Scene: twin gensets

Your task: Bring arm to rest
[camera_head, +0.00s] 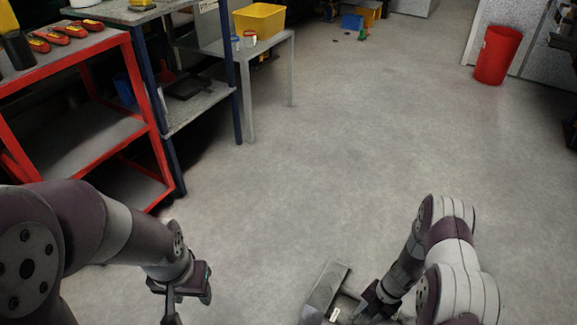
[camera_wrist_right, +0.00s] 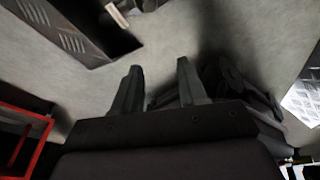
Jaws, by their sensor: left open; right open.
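My left arm comes in from the left in the head view, and its left gripper (camera_head: 180,298) points down over bare floor near the bottom edge. It is open, and I see nothing held; its tips are cut off by the frame. My right arm (camera_head: 447,240) is bent at the lower right, with its hand low near the bottom edge. In the right wrist view the right gripper (camera_wrist_right: 160,68) has two fingers apart with nothing between them.
A red-framed shelf cart (camera_head: 152,125) with red-and-yellow tools (camera_head: 72,30) stands at left. Behind it are a blue-legged bench (camera_head: 235,95) and a grey table (camera_head: 292,70) with a yellow bin (camera_head: 259,20). A red bin (camera_head: 498,55) stands far right. The middle floor (camera_head: 340,150) is clear.

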